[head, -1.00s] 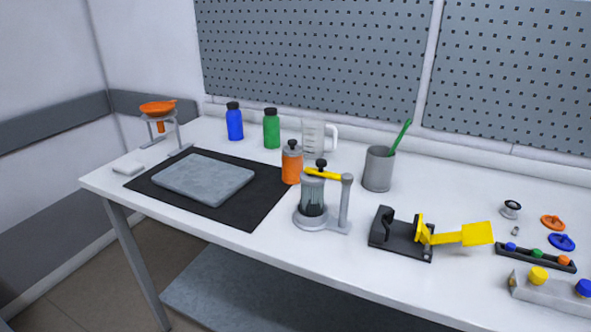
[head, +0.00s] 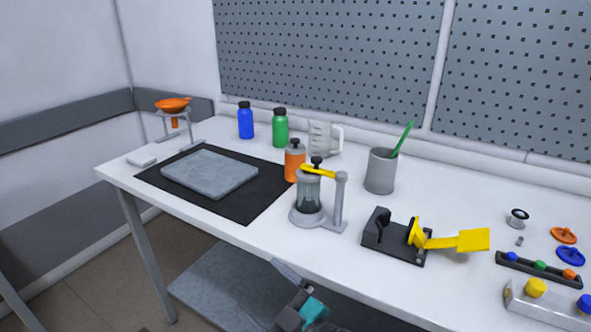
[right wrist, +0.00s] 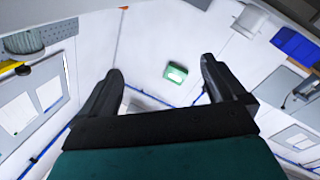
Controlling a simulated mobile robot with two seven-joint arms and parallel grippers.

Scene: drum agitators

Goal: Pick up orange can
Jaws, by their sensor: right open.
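The orange can (head: 295,163) has a grey top with a dark knob and stands upright on the white table, by the right edge of the black mat (head: 236,207). The grey press with a yellow lever (head: 308,195) stands in front of it and partly hides its right side. My right gripper (head: 289,278) shows at the bottom of the head view, below and in front of the table edge, well apart from the can. In the right wrist view its fingers (right wrist: 162,70) are spread with nothing between them. The can does not show there. My left gripper is out of view.
Blue (head: 246,121) and green (head: 280,128) bottles and a clear jug (head: 322,139) stand behind the can. A grey cup (head: 381,171) and a black holder with a yellow lever (head: 397,237) are to the right. A grey slab (head: 210,173) lies on the mat.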

